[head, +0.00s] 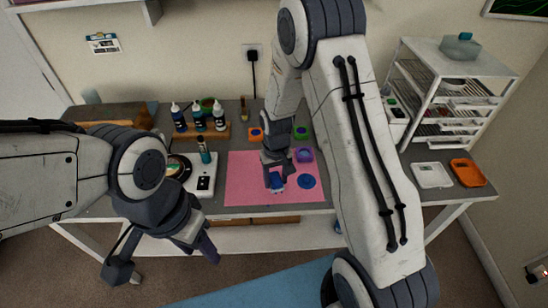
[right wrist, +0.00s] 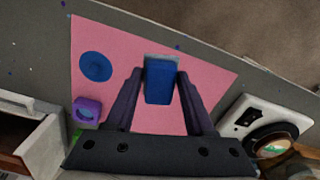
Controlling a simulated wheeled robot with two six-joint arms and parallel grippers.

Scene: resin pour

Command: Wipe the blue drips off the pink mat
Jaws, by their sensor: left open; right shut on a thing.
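The pink mat (head: 242,178) lies flat on the grey workbench, and it also shows in the right wrist view (right wrist: 215,75). A round blue patch (head: 307,181) lies on its right part; in the right wrist view it is at the left (right wrist: 96,66). I cannot tell whether it is a spill or a flat disc. My right gripper (right wrist: 160,75) is shut on a blue block-like pad (right wrist: 159,84) with a paler end, low over the mat; contact is unclear. The pad hides mat beneath it. My left gripper (head: 163,257) is open and empty, in front of the bench.
A purple square mould (head: 304,155) sits at the mat's back right, with orange and green pieces behind. A white rack (head: 450,95) and trays (head: 432,175) are right.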

